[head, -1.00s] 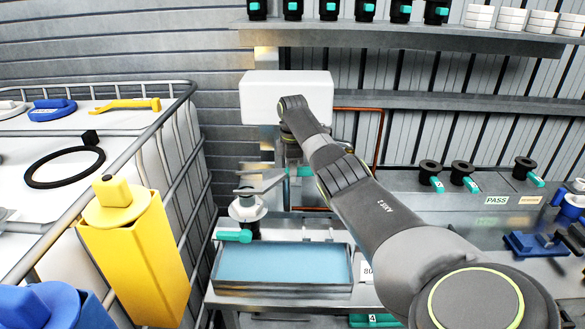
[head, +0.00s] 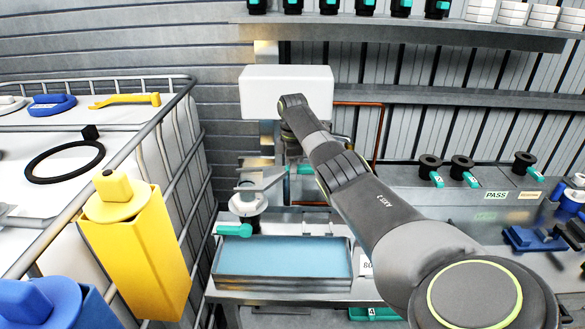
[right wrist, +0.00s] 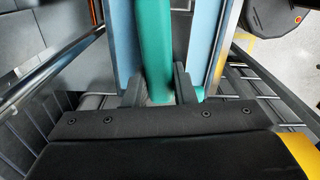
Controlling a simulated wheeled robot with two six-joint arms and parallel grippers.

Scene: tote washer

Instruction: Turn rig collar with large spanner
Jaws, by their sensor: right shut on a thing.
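My right gripper (right wrist: 160,92) is shut on a teal bar, which looks like the handle of the large spanner (right wrist: 155,45). In the head view my right arm hides most of this gripper. The spanner's flat grey head (head: 262,180) points left, at the top of the rig collar (head: 247,199), a pale round fitting above the blue-filled tray. The head overlaps the collar in the picture; I cannot tell whether its jaw is seated around it. My left gripper is not in view.
The tray (head: 283,283) and a teal lever (head: 234,230) are below the collar. A caged tote (head: 188,135) with a yellow box (head: 135,245) stands on the left. A white box (head: 287,90) is behind my right wrist. Black fittings (head: 462,167) line the right bench.

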